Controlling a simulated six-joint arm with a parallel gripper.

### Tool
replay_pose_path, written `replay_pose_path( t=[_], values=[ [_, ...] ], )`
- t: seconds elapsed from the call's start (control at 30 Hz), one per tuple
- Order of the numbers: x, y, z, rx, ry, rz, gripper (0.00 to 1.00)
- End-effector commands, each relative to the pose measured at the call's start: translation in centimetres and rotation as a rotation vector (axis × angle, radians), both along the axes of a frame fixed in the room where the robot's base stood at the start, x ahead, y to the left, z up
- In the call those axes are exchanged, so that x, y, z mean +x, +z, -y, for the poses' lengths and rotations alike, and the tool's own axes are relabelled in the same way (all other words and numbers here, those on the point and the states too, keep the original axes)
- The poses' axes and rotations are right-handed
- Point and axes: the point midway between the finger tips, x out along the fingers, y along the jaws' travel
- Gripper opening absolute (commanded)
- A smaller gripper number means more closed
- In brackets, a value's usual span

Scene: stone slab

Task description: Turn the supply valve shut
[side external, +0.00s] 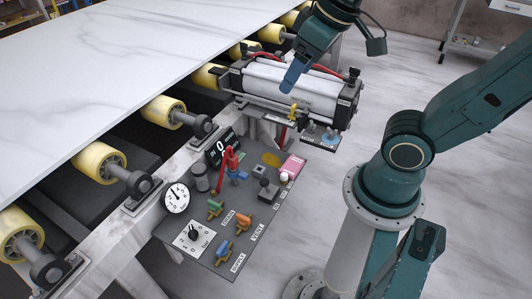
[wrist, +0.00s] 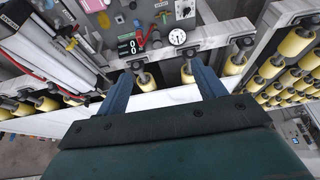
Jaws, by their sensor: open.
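The supply valve (side external: 222,250) has a blue handle and sits on the front part of the grey panel (side external: 203,262), beside the SUPPLY label (side external: 238,263). I cannot make it out clearly in the wrist view. My gripper (side external: 291,78) is high above the white cylinder, behind and well away from the valve. The wrist view shows its two blue fingers (wrist: 161,78) spread apart with nothing between them.
A green-handled valve (side external: 215,208) by the DRAIN label and an orange-handled valve (side external: 243,221) by the VENT label are close to the supply valve. A round gauge (side external: 176,197), a dial (side external: 194,235) and a red lever (side external: 231,160) also stand on the panel.

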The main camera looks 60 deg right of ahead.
Motion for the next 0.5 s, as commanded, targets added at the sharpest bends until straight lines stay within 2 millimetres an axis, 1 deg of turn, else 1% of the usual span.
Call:
replay_pose_path(
  t=[0.03,0.27,0.5],
  values=[
    [0.9,-0.1,-0.3,0.004,0.004,-0.022,0.69],
    [4.6,-1.0,-1.4,0.018,0.012,-0.106,0.69],
    [8.5,-2.8,-2.9,0.028,0.018,-0.191,0.69]
  ],
)
